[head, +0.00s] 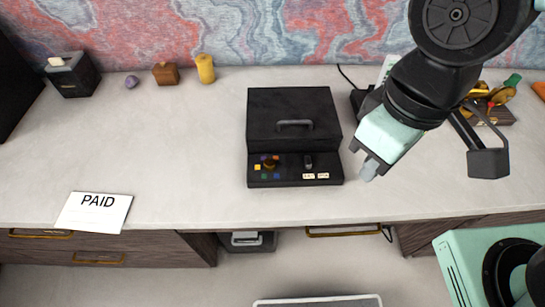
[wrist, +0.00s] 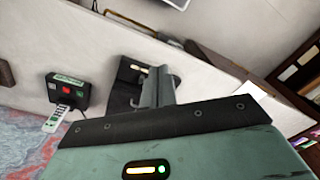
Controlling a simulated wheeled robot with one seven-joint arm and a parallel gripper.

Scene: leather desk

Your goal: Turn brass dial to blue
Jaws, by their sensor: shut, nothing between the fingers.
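The brass dial (head: 269,164) sits on the left of the front panel of a black box (head: 293,112). Small coloured squares surround it, with yellow on its left and dark blue and green ones below. Its pointer direction is too small to tell. My gripper (head: 368,172) is shut and empty, to the right of the box and apart from it. In the wrist view the gripper fingers (wrist: 157,86) cover part of the black box (wrist: 125,98), and the dial cannot be made out.
A second, dark knob (head: 308,162) with white labels is on the panel's right. A handle (head: 295,124) is on the box lid. A device with red and green buttons (wrist: 68,91) stands on the desk.

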